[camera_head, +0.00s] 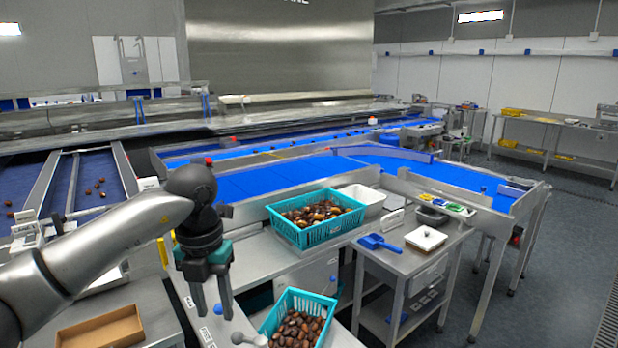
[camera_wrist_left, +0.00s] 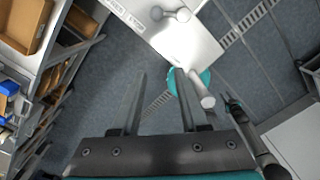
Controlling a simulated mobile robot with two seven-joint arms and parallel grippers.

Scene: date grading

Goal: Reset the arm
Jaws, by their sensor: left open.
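My left arm (camera_head: 95,250) comes in from the left in the head view. Its gripper (camera_head: 212,312) hangs down with two grey fingers apart and nothing between them, over the front of the workstation, left of the lower teal crate. In the left wrist view the two fingers (camera_wrist_left: 158,98) are also spread and empty, with the floor and a white surface (camera_wrist_left: 175,30) beyond. My right gripper does not show clearly in either view.
Teal crates of dates stand on the steel table (camera_head: 316,218) and lower in front (camera_head: 298,318). An empty cardboard tray (camera_head: 100,330) lies at the lower left. A blue scoop (camera_head: 380,243) and white tray (camera_head: 425,238) sit on a side table. Blue conveyors run behind. Open floor lies right.

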